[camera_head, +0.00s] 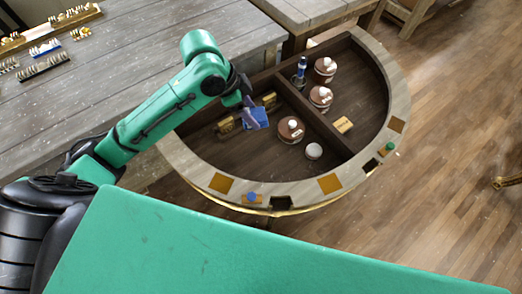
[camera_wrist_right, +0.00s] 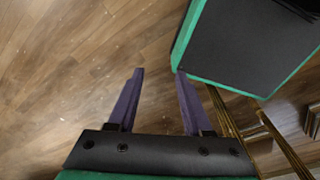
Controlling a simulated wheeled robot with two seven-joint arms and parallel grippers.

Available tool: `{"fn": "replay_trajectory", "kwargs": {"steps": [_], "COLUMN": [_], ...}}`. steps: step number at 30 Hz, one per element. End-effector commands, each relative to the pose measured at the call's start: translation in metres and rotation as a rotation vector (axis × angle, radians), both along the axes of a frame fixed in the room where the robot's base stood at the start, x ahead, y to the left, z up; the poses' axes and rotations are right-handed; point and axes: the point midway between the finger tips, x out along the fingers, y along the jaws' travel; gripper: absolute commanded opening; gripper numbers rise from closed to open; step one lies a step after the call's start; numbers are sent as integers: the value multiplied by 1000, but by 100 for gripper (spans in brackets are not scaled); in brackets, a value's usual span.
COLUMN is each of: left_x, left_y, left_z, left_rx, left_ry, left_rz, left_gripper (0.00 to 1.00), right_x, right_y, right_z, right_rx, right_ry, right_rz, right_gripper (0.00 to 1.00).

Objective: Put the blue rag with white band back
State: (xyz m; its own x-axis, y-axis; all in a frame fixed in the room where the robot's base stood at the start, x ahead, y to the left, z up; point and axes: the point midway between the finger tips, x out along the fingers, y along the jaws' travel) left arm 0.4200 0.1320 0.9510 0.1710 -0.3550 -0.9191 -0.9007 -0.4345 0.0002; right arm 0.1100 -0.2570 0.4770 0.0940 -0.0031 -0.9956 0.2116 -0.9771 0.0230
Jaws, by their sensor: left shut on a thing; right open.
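The blue rag (camera_head: 258,118) is in the left part of the half-round console (camera_head: 207,180) in the head view. It is small here, and I cannot make out its white band clearly. My left gripper (camera_head: 250,112) comes down over the console's recessed dark interior and is shut on the blue rag. Its fingers hide part of the rag, and I cannot tell whether the rag touches the floor of the compartment. My right gripper (camera_wrist_right: 160,73) shows in the right wrist view, open and empty above the wooden floor.
A divider (camera_head: 315,115) splits the console. Brown jars (camera_head: 290,130), a dark bottle (camera_head: 300,72), a white round item (camera_head: 314,151) and yellowish blocks (camera_head: 343,125) stand inside. A grey plank table (camera_head: 130,60) with small items adjoins at left. Wooden floor (camera_head: 455,130) is open at right.

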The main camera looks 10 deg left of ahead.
Motion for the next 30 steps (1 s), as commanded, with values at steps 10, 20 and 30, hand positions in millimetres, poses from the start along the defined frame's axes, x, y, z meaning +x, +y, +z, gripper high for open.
{"fn": "replay_trajectory", "kwargs": {"steps": [10, 20, 30], "left_x": [4, 4, 5], "left_y": [-7, -8, -8], "left_z": [1, -106, -169], "left_rx": [-1, -2, -1], "left_ry": [7, 5, 1], "left_rz": [-358, -354, -353], "left_gripper": [24, 24, 24], "right_x": [1, 4, 3], "right_y": [0, -7, 5], "right_z": [-12, -7, -7], "right_rx": [0, -9, 7], "right_ry": [0, -6, -5], "right_rz": [5, 0, -1], "right_gripper": [50, 50, 50]}}
